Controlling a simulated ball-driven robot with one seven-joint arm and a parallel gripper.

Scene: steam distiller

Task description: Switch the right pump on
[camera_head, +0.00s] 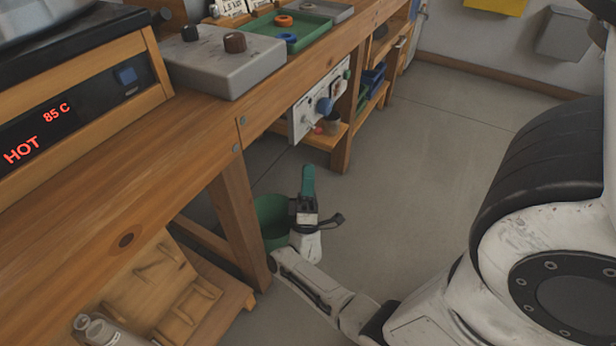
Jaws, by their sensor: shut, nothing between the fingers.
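No thing in view is plainly marked as the right pump or its switch. My gripper (308,172) has green fingers, is shut and empty, and points away from me. It is low over the floor, below and nearer than the panel, and apart from it.
A green bin (268,217) stands just left of my gripper, by the wooden bench leg (238,215). A unit showing HOT 85 C (45,130) sits on the bench at left. A green tray (310,30) lies farther back. The floor (410,160) to the right is clear.

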